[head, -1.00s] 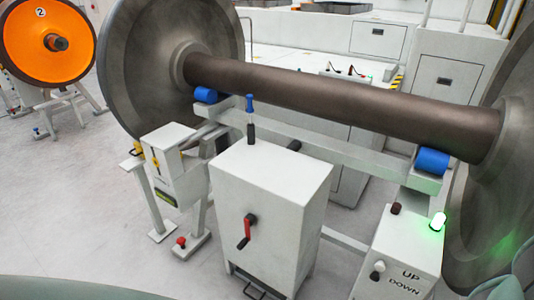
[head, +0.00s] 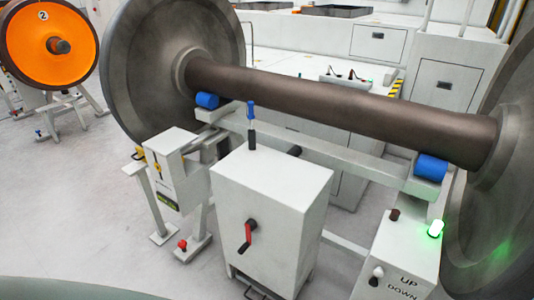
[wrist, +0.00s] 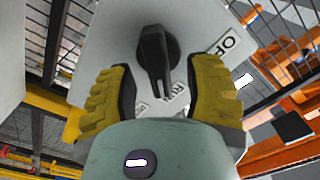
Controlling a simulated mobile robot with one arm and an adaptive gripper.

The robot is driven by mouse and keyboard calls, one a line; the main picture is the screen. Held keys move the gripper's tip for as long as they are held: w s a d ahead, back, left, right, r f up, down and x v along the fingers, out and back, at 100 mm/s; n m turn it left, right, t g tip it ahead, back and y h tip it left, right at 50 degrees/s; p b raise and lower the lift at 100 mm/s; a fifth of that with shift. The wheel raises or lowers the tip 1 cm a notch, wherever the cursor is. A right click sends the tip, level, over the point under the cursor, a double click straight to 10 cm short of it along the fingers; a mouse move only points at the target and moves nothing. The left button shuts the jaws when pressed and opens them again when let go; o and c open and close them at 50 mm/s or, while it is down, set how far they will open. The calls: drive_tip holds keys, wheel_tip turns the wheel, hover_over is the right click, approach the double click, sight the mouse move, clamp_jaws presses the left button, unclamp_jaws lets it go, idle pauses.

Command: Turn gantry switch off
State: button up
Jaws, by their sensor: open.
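The gantry switch (wrist: 157,58) is a black rotary knob on a pale panel (wrist: 95,45) in the wrist view. Its handle points down in the picture, toward my palm. A tilted, partly cut-off label (wrist: 229,42) reading "OF" lies to its right. Other lettering below the knob is partly hidden. My gripper (wrist: 160,85) is open, with one yellow finger on each side of the knob handle. Gaps show between the handle and both fingers. I cannot make out the gripper or this switch in the head view.
A wheelset axle (head: 330,95) rests on blue rollers. An UP/DOWN box (head: 400,255) with a lit green lamp (head: 436,228) is at right. Orange beams (wrist: 285,75) and wire mesh surround the panel.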

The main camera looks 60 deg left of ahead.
drive_tip(key=shift+w+d, duration=0.25)
drive_tip(key=shift+d, duration=0.45)
drive_tip(key=shift+c, duration=0.3)
clamp_jaws()
